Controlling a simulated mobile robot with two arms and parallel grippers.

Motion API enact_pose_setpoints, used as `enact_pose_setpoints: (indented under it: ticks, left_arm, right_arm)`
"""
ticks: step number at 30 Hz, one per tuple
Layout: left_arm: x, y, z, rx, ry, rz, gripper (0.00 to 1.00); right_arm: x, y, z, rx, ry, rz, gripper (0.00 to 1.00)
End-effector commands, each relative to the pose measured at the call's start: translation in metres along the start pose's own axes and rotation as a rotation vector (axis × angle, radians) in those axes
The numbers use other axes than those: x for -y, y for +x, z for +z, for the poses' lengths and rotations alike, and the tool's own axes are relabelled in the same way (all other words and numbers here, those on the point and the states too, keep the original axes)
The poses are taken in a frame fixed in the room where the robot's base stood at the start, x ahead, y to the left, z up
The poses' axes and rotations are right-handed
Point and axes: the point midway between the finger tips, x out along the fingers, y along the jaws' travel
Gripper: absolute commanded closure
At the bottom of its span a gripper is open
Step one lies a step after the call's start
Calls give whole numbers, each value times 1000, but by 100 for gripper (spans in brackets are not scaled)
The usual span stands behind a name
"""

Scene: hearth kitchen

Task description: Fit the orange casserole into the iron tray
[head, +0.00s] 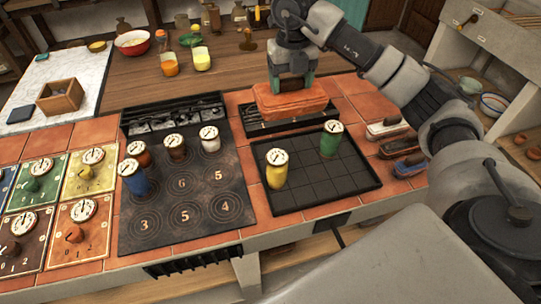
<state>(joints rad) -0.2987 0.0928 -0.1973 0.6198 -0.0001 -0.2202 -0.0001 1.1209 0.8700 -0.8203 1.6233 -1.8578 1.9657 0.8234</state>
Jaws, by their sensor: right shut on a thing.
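The orange casserole (291,101) is a long rounded block at the back of the tiled counter. My right gripper (292,84) comes down on it from above and is shut on it. The casserole is over or in a narrow dark holder (262,128) behind the iron tray; I cannot tell whether it touches the holder. The iron tray (322,191) is dark, square and low-rimmed, with a grid floor. A yellow pot (277,174) stands in its left part and a green pot (331,143) at its back right. My left gripper is not in view.
A dark numbered plate (165,205) left of the tray bears several lidded pots. Coloured dial cards (72,225) lie farther left. Several small blocks (388,128) lie right of the tray. The tray's middle and front right cells are bare.

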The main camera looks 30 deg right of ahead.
Motion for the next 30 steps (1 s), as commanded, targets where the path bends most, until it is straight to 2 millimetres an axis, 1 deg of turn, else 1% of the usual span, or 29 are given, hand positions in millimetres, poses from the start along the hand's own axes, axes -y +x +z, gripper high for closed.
enact_pose_setpoints:
  ticks: [2, 5, 9, 15, 18, 21, 26, 30]
  left_arm:
    - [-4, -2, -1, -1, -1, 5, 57]
    - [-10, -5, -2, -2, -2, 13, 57]
    - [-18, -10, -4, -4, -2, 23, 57]
    - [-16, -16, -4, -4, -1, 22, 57]
    - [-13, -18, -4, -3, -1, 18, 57]
    - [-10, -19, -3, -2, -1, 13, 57]
    - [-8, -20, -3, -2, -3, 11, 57]
    - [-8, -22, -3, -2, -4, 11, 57]
  right_arm:
    - [0, 7, 0, -2, 0, 0, 100]
    - [0, 26, 0, -4, -1, -2, 100]
    - [0, 61, -1, -6, -1, -1, 100]
    - [0, 108, -1, -4, -2, 1, 100]
    - [0, 125, 0, -2, -1, 0, 100]
    - [0, 134, 0, 0, -1, 2, 100]
    - [0, 143, 0, 0, -1, 1, 100]
    - [-1, 160, 0, -3, -1, 1, 100]
